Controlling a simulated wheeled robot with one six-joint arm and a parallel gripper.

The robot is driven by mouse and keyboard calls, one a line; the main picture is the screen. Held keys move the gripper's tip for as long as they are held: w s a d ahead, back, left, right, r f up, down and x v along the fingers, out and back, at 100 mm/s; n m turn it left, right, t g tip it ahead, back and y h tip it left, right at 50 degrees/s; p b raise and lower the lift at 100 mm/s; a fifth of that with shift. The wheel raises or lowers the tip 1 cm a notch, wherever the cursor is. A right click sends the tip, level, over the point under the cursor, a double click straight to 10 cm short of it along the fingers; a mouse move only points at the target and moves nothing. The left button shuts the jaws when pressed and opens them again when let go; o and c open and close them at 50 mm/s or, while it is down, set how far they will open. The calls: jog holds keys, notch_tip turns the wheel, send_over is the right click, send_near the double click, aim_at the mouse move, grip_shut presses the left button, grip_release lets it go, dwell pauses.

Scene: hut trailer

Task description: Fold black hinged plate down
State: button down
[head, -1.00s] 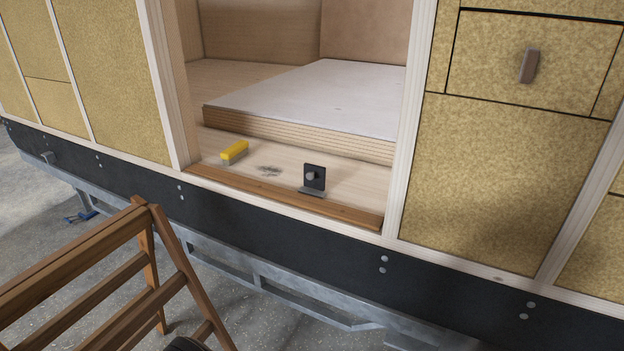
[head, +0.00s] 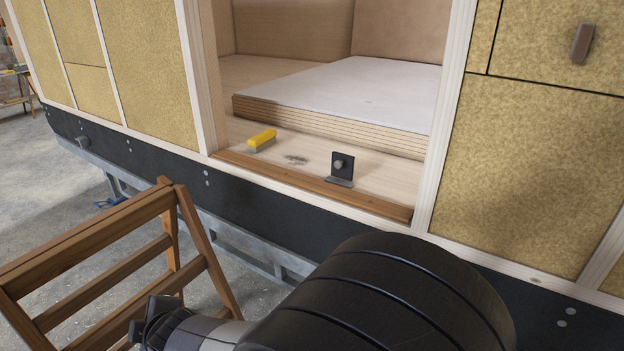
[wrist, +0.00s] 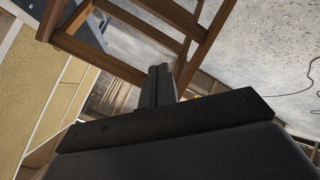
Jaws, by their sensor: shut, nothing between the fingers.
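The black hinged plate (head: 343,163) stands upright on the wooden floor of the hut's doorway in the head view, just behind the brown sill. It has a round grey knob on its face and a flat grey leaf at its foot. My gripper (wrist: 158,86) shows in the wrist view with its fingers together and nothing between them. It is well away from the plate, and the wrist view shows the wooden ladder and the ground beyond it. The plate is not visible in the wrist view.
A brown sill (head: 310,185) edges the doorway. A wooden ladder (head: 110,235) stands at the front left.

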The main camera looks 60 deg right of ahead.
jog(key=w+a+r+n+t+y+b, duration=0.2)
jog(key=w+n+t+y+b, duration=0.2)
jog(key=w+n+t, duration=0.3)
jog(key=w+n, duration=0.3)
jog(key=n, duration=0.1)
jog(key=shift+a+r+n+b, duration=0.15)
jog(key=shift+n+b, duration=0.15)
jog(key=shift+t, duration=0.3)
